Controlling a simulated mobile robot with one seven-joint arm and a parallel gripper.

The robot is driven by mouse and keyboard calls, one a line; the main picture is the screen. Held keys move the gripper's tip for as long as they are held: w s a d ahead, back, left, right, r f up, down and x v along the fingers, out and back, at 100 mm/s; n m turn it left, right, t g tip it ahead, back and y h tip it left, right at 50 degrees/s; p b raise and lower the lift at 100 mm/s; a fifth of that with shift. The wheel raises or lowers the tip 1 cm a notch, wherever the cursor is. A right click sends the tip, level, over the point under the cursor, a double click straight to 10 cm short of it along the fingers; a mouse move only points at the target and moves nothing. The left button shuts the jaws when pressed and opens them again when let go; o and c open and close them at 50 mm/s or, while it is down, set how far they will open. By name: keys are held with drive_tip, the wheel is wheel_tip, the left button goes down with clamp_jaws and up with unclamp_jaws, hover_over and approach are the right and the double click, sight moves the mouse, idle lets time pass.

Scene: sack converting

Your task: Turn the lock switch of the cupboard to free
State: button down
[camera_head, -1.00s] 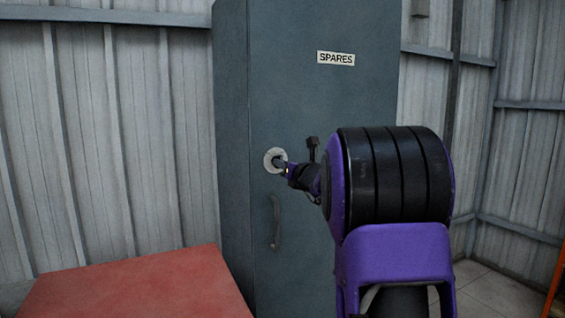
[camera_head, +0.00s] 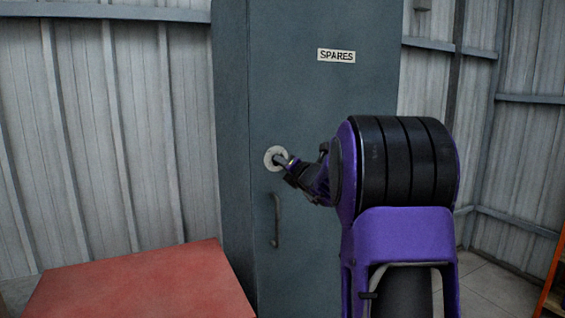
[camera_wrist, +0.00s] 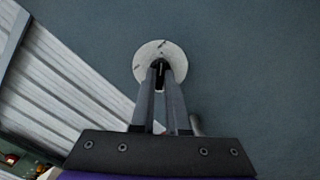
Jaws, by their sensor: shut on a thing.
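The cupboard (camera_head: 325,100) is a tall dark grey-blue cabinet with a SPARES label (camera_head: 336,55) on its shut door. The lock switch sits on a pale round plate (camera_head: 270,154) above the door handle (camera_head: 277,222). In the wrist view the plate (camera_wrist: 174,50) shows small dark marks around its edge. My gripper (camera_head: 283,160) reaches the plate from the right. In the wrist view my gripper's fingers (camera_wrist: 159,68) are shut on the dark lock switch (camera_wrist: 159,64) at the plate's middle. The fingers hide most of the switch, so its exact angle cannot be told.
A red surface (camera_head: 140,285) stands at the lower left, in front of the cupboard. Corrugated metal walls (camera_head: 100,120) are behind and to the right. An orange frame (camera_head: 553,285) shows at the right edge. Pale floor (camera_head: 490,290) is clear at the lower right.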

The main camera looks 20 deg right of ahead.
idle(0.3)
drive_tip(key=c, duration=0.9)
unclamp_jaws()
drive_tip(key=shift+s, duration=0.15)
